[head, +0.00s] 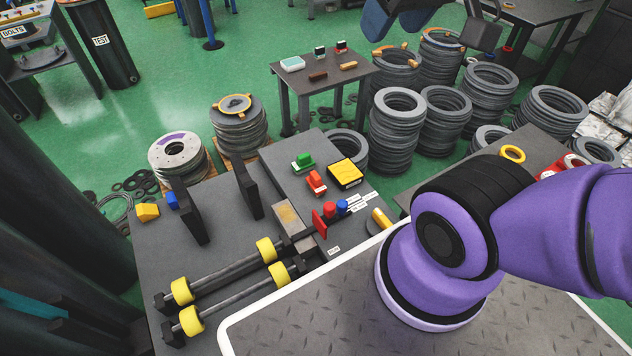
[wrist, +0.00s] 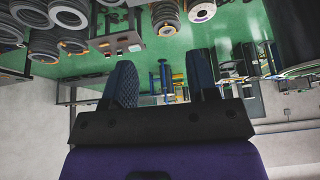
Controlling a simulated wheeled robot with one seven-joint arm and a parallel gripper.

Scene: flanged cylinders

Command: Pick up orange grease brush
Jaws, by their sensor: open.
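No object is clearly recognisable as the orange grease brush. A small orange bar (head: 348,65) lies on the small dark table at the back middle of the head view; it is too small to tell whether it is the brush. An orange-yellow piece (head: 382,218) lies at the right edge of the workbench, partly hidden by the pale-edged plate. My gripper (head: 430,18) is at the top edge of the head view, partly cut off. In the wrist view my gripper (wrist: 162,78) has its two dark fingers wide apart, with nothing between them.
The dark workbench (head: 225,285) holds rollers with yellow wheels, a green-handled piece (head: 303,162), a red one (head: 316,182) and a yellow box (head: 345,173). The small table (head: 300,85) stands behind it. Ring stacks (head: 393,135) stand right of that table.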

